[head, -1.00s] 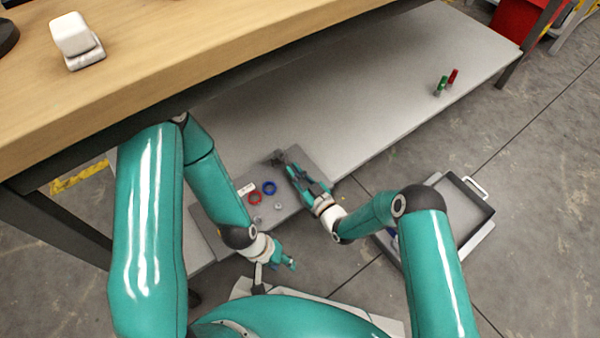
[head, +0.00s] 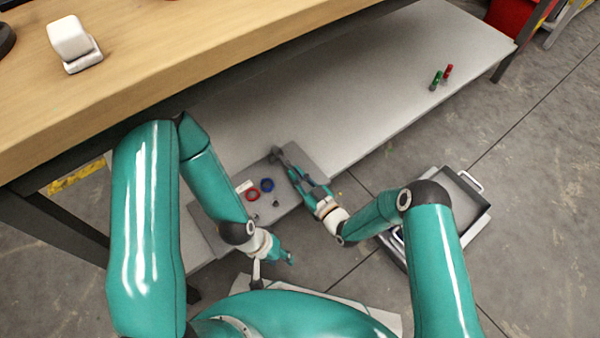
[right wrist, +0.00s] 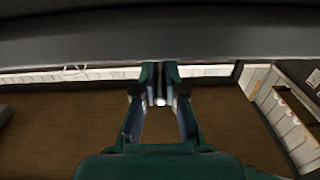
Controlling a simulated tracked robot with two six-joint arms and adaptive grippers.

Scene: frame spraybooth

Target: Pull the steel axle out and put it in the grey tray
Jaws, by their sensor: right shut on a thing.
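The grey tray (head: 466,196) stands low at the right in the head view, with my right arm crossing in front of part of it. My right gripper (head: 295,174) is shut beside a dark grey fixture (head: 278,153) on a grey plate. A small bright piece (right wrist: 160,101) shows between its fingers in the right wrist view, in line with the steel axle; its length is hidden. I cannot see whether the axle is clear of the fixture. My left gripper (head: 287,257) hangs in front of the plate, apart from the parts; its fingers are too small to read.
A red ring (head: 252,194), a blue ring (head: 267,185), a white label (head: 244,187) and small grey parts lie on the plate. Green (head: 436,80) and red (head: 447,72) cylinders stand on the low shelf (head: 350,90). The wooden bench top (head: 200,50) overhangs the shelf.

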